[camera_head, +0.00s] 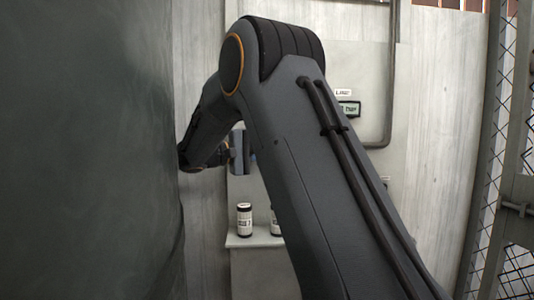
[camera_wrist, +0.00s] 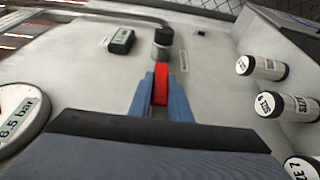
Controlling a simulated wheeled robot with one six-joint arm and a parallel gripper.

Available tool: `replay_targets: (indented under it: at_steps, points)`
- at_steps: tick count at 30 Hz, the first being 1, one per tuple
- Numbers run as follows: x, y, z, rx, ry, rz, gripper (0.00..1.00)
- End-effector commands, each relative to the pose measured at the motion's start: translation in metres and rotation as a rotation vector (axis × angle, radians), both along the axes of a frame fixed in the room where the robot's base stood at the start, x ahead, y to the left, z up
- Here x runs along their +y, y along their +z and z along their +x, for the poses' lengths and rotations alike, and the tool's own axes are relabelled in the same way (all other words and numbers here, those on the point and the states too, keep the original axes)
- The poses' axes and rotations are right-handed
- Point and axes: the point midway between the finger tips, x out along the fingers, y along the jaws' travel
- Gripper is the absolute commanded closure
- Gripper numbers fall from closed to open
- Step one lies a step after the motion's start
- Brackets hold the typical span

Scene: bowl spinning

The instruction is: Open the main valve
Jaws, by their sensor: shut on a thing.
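The valve shows in the wrist view as a grey fitting with a black top (camera_wrist: 163,38) on the pale panel. Its red handle (camera_wrist: 160,92) points toward me, in line with my fingers. My gripper (camera_wrist: 161,78) has two blue fingers, one on each side of the red handle, and is shut on it. In the head view my own arm covers most of the middle, and I cannot make out the valve or handle there.
A round gauge reading 6.5 bar (camera_wrist: 20,118) is at the left in the wrist view, with a small black display (camera_wrist: 121,40) near the valve. Several white, black-capped containers (camera_wrist: 262,67) are at the right. In the head view, a container (camera_head: 244,219) stands on a shelf (camera_head: 252,240).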

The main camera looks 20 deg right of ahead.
Motion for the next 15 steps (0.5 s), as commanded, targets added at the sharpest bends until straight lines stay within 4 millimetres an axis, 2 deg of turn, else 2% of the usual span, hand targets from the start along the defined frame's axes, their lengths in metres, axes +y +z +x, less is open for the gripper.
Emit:
replay_targets:
  at_steps: [10,11,13,15]
  points:
    - [-0.0005,0.0023,0.0003,0.001,0.001,-0.008,1.0]
    - [-0.0004,0.0023,0.0003,0.001,0.001,-0.008,0.79]
    - [-0.0002,0.0021,0.0002,0.001,0.001,-0.007,0.68]
    - [0.0,0.0017,0.0002,0.001,0.001,-0.006,0.64]
